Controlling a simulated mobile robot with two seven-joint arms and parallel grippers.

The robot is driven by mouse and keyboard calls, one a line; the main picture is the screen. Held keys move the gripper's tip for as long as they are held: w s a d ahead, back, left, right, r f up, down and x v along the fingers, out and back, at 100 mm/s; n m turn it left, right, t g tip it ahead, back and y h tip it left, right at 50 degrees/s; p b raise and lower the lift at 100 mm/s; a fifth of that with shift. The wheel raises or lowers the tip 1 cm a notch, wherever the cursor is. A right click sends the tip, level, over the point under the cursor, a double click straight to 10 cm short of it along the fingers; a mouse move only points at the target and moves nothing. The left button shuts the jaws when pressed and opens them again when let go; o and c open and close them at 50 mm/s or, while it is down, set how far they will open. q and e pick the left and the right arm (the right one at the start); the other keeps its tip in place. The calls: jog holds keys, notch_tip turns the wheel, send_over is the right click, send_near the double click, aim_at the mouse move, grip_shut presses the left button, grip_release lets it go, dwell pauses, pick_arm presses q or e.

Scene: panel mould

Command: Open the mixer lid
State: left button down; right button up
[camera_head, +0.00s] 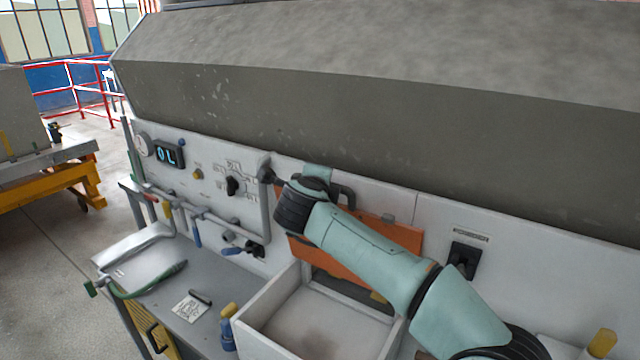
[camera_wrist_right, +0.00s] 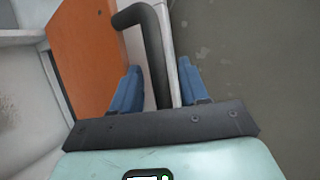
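The orange panel (camera_head: 398,238), which I take to be the mixer lid, stands behind my right arm above a white open-topped box (camera_head: 262,331). A black bent handle (camera_head: 346,192) rises at its upper edge; it also shows in the right wrist view (camera_wrist_right: 152,50). My right gripper (camera_wrist_right: 160,85) has its two blue fingers apart, one on each side of the handle's bar. A narrow gap seems to show beside the bar, so the fingers look open around it. In the head view my right wrist hides the fingers and part of the panel. My left gripper is out of view.
A large grey slab-like body (camera_head: 340,100) overhangs the white wall panel. Left are a gauge, a display (camera_head: 170,154), a rotary switch and hanging tools. A grey bench (camera_head: 205,290) holds a white tray-like piece and a note. A black switch (camera_head: 463,258) is right of my arm.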

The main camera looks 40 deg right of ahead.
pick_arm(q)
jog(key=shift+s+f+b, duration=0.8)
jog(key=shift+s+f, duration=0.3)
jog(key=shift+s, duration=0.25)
pick_arm(e)
jog(key=v, duration=1.3)
jog(key=shift+s+r, duration=0.15)
jog(key=shift+a, duration=0.15)
